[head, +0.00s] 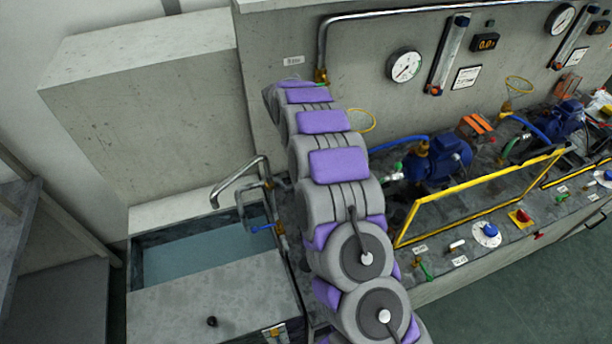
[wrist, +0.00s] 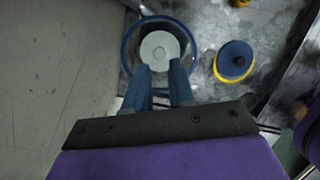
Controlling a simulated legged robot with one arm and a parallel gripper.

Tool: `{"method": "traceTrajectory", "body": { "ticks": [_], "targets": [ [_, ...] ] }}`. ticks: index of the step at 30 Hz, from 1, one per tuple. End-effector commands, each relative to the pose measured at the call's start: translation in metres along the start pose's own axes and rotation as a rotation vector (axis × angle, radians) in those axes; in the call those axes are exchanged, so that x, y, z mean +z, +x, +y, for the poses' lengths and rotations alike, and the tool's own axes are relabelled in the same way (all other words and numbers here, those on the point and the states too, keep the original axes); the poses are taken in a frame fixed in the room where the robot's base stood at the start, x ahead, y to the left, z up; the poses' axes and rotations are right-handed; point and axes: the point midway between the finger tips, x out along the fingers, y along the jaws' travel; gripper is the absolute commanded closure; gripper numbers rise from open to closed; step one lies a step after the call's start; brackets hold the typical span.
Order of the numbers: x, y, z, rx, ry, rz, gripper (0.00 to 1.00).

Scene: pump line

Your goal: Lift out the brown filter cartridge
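In the wrist view, my gripper (wrist: 159,72) points at a round blue-rimmed housing (wrist: 131,38). Its two blue fingers are apart, with nothing visible between them, and their tips overlap the housing's near rim in the picture. I cannot tell their height above it. Inside the housing is a pale round disc (wrist: 160,47) with a small dark centre, perhaps the cartridge's end. No brown surface shows. In the head view, my arm hides the gripper and the housing.
A blue cap with a yellow ring (wrist: 234,60) lies right of the housing on the grey bench. In the head view, a yellow frame (head: 478,195), blue pumps (head: 440,163) and blue hoses stand right of my arm. A water basin (head: 200,250) with a bent pipe is left.

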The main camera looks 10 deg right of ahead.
Motion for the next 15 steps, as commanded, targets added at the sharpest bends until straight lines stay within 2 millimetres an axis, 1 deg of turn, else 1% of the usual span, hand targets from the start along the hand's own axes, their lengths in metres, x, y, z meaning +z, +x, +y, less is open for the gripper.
{"method": "traceTrajectory", "body": {
  "ticks": [4, 10, 12, 15],
  "targets": [
    [-0.001, 0.012, 0.001, 0.0, -0.001, -0.001, 0.76],
    [-0.002, 0.041, 0.003, 0.003, 0.001, -0.001, 0.76],
    [-0.001, 0.048, 0.003, 0.003, 0.001, -0.001, 0.76],
    [-0.001, 0.05, 0.002, 0.004, 0.001, -0.002, 0.76]
  ]
}}
